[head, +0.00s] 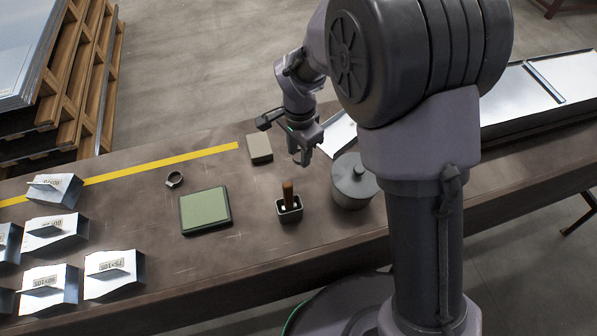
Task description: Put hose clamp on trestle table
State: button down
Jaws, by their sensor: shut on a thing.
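A small dark metal ring with a lug (174,179), which looks like a hose clamp, lies on the long brown table (240,262), left of centre. I cannot tell whether this is the trestle table. My gripper (302,158) points down above the table, to the right of the ring and well apart from it. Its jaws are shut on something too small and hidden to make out.
A green pad (205,211), a grey-beige block (259,149), a small holder (289,209) with a brown-handled tool and a lidded metal pot (353,182) stand near my gripper. Several sheet-metal pieces (115,274) fill the left end. Bare table surrounds the ring.

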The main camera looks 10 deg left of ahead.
notch_tip(320, 180, down, 8)
jog(key=b, duration=0.3)
jog(key=shift+f, duration=0.1)
jog(key=c, duration=0.9)
grip_release()
jog(key=shift+c, duration=0.2)
notch_tip(320, 180, up, 12)
jog(key=p, duration=0.4)
jog(key=shift+r+p, duration=0.25)
jog(key=shift+p, duration=0.15)
notch_tip(320, 180, up, 6)
send_over(299, 174)
jog(key=d, duration=0.3)
jog(key=s+d+r+n+t+y, duration=0.2)
jog(key=s+d+r+t, duration=0.1)
jog(key=s+d+r, duration=0.45)
jog(key=s+d+r+n+t, duration=0.2)
jog(key=s+d+r, duration=0.3)
jog(key=s, duration=0.5)
jog(key=shift+d+r+t, duration=0.4)
jog(key=shift+d, duration=0.55)
